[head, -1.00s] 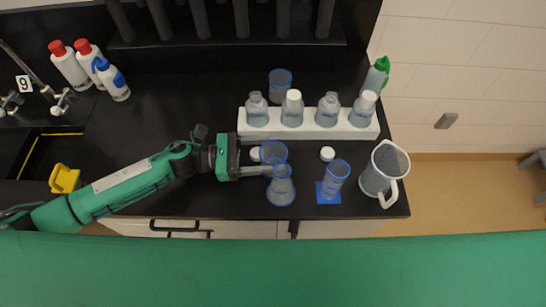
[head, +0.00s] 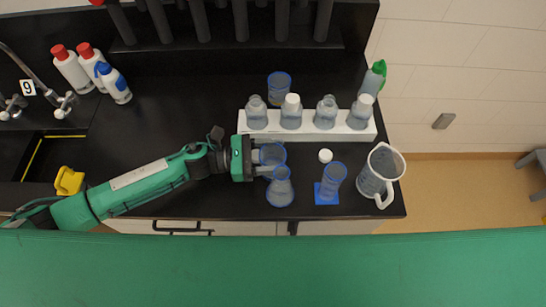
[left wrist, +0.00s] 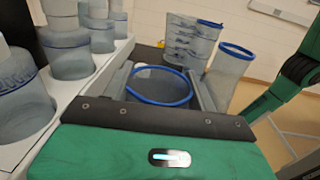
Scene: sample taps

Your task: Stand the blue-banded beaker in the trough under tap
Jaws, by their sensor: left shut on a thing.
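The blue-banded beaker (head: 272,154) is a clear cup with a blue rim, on the black bench in front of the bottle rack. My left gripper (head: 265,158) comes from the left and is shut on it, one finger on each side. In the left wrist view the beaker (left wrist: 160,85) sits upright between the fingers. The trough (head: 50,150) is the dark sink recess at the far left, below a tap (head: 35,65) beside a plate marked 9. My right gripper is not in view.
A blue-rimmed flask (head: 280,187) stands close in front of the beaker. A cylinder (head: 331,180) on a blue base and a jug (head: 381,174) stand to the right. A white rack (head: 344,132) of bottles is behind. The bench between sink and rack is largely clear.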

